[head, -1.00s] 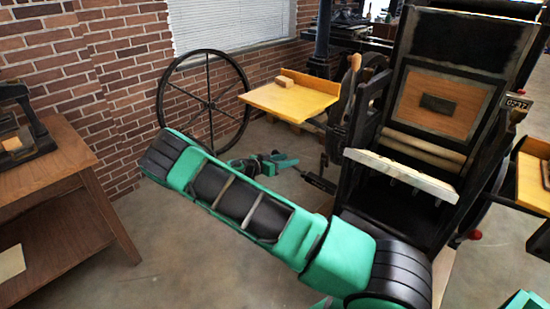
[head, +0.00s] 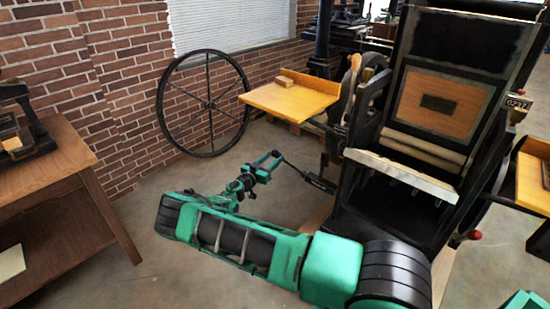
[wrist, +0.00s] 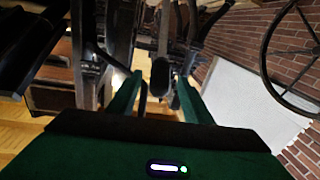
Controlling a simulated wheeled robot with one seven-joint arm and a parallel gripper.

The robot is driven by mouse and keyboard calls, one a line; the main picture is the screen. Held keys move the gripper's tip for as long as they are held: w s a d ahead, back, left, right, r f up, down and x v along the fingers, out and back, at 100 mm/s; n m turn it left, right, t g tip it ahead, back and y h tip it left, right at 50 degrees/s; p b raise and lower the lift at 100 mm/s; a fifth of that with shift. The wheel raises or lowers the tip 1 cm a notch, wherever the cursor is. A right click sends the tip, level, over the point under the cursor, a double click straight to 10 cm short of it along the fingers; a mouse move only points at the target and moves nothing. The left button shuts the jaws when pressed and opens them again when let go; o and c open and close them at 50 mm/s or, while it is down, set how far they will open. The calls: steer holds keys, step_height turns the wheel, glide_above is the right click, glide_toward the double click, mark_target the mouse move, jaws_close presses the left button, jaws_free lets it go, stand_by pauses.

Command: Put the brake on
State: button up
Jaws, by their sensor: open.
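The press (head: 385,165) is a tall black machine on the right of the head view. A thin dark rod with a thicker black part (head: 321,183) sticks out low from its left side. This looks like a lever, but I cannot tell for sure that it is the brake. My gripper (head: 268,166) is open, near the rod's outer end. In the wrist view, my green fingers (wrist: 158,80) stand apart, with a dark rounded lever end (wrist: 160,74) in the gap between them as seen. I cannot tell whether they touch it.
A yellow feed board (head: 288,101) with a small wooden block (head: 285,80) juts left from the press. A large black spoked wheel (head: 205,103) leans at the brick wall. A brown wooden table (head: 65,175) stands at the left. The floor between is clear.

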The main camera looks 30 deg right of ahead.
mark_target(277, 155)
steer(key=shift+x, duration=2)
jaws_close()
